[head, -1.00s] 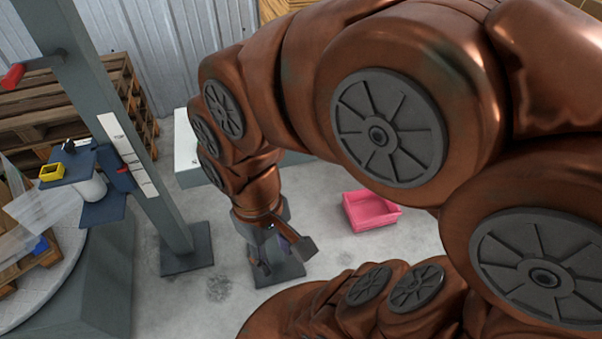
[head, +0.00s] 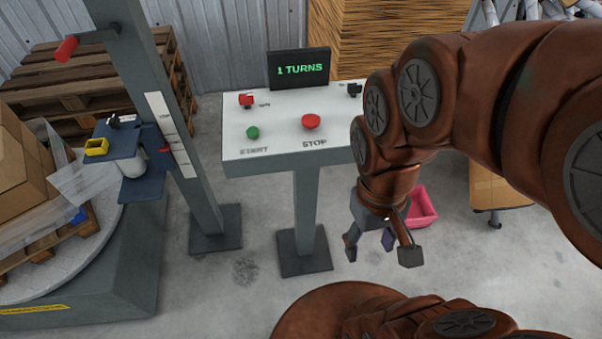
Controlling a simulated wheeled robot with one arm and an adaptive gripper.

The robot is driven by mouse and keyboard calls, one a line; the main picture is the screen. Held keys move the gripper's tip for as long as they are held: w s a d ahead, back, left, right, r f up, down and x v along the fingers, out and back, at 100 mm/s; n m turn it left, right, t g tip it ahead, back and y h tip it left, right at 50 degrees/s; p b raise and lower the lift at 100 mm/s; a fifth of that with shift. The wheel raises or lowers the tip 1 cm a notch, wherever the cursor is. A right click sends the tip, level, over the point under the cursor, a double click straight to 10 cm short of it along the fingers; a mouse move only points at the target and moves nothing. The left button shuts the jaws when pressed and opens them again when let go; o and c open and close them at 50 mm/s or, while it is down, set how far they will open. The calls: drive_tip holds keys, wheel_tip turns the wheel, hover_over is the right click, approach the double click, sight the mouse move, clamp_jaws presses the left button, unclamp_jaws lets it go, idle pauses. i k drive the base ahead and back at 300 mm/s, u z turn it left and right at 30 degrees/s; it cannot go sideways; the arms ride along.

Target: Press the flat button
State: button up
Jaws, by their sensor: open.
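A white-topped control console (head: 275,143) stands on a grey post, left of my arm. On its top are a small, low green button (head: 253,132) marked START and a larger red mushroom-shaped button (head: 311,121) marked STOP. My gripper (head: 383,249) hangs open and empty, pointing down, right of the console post and nearer to me. It is apart from both buttons. My arm hides the right end of the console top.
A red switch (head: 246,100) and a black switch (head: 353,90) sit at the console's back, near a screen (head: 298,69) reading "1 TURNS". A grey column (head: 160,110) stands left. A pink bin (head: 422,207) lies behind my gripper. Floor in front is clear.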

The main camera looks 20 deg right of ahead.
sight(253, 133)
drive_tip(key=z, duration=0.05)
drive_tip(key=k, duration=0.65)
drive_tip(key=u, duration=0.7)
drive_tip(key=k, duration=0.4)
drive_tip(key=u, duration=0.45)
drive_tip(key=i, duration=1.4)
drive_tip(key=z, duration=0.5)
